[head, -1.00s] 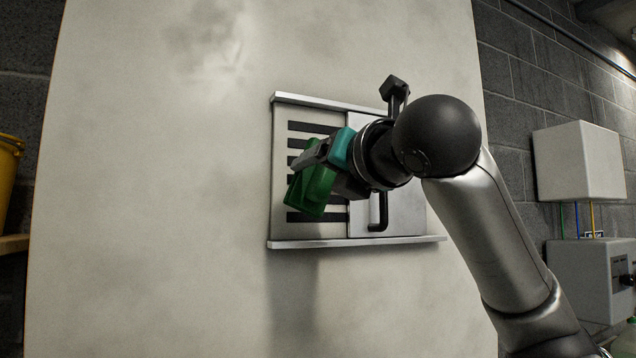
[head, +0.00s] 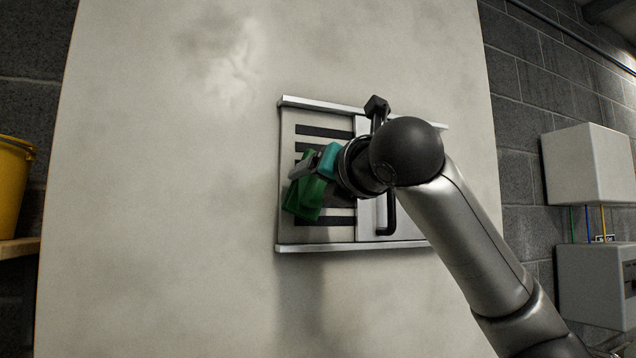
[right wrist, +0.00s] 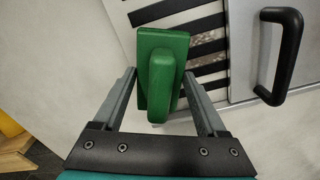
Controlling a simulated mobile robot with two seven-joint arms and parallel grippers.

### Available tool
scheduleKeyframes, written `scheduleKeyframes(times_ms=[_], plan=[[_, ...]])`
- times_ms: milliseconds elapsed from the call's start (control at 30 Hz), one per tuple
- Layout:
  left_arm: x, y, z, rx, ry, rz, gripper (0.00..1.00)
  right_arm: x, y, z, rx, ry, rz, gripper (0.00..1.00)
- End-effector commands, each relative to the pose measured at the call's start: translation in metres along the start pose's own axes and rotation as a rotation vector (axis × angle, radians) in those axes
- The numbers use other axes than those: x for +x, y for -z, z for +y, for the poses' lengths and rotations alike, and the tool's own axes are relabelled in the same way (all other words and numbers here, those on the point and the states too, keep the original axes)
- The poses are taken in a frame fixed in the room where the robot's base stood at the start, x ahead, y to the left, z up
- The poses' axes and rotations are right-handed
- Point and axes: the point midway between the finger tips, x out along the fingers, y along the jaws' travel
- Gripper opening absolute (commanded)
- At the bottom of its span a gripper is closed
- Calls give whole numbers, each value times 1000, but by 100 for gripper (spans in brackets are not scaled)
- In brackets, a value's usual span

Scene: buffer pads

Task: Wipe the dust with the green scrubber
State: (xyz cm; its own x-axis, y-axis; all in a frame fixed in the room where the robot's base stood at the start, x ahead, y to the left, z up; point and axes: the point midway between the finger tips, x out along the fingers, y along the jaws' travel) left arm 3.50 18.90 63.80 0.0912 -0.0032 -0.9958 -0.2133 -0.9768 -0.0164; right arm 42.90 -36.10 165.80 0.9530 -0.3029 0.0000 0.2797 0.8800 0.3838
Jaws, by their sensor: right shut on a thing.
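The green scrubber (head: 308,197) is held in my right gripper (head: 312,172) in front of the slotted vent (head: 325,131) on the pale panel. The right wrist view shows the scrubber (right wrist: 161,72) between the two fingers, near their tips, with the vent slats (right wrist: 197,40) behind it. I cannot tell whether the scrubber touches the vent. My left gripper is not in view.
A sliding cover with a black handle (head: 389,215) sits right of the slats, between metal rails (head: 340,247). A yellow bucket (head: 10,185) stands on a shelf at far left. White boxes (head: 585,160) hang on the block wall at right. The panel left of the vent is clear.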

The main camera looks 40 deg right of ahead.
Motion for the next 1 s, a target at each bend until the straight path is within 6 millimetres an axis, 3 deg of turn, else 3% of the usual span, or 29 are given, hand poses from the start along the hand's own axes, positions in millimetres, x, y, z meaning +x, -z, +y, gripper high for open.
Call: scheduleKeyframes(times_ms=[1000], plan=[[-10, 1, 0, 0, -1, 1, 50, 17, -1, 0, 1, 0, -1, 30]])
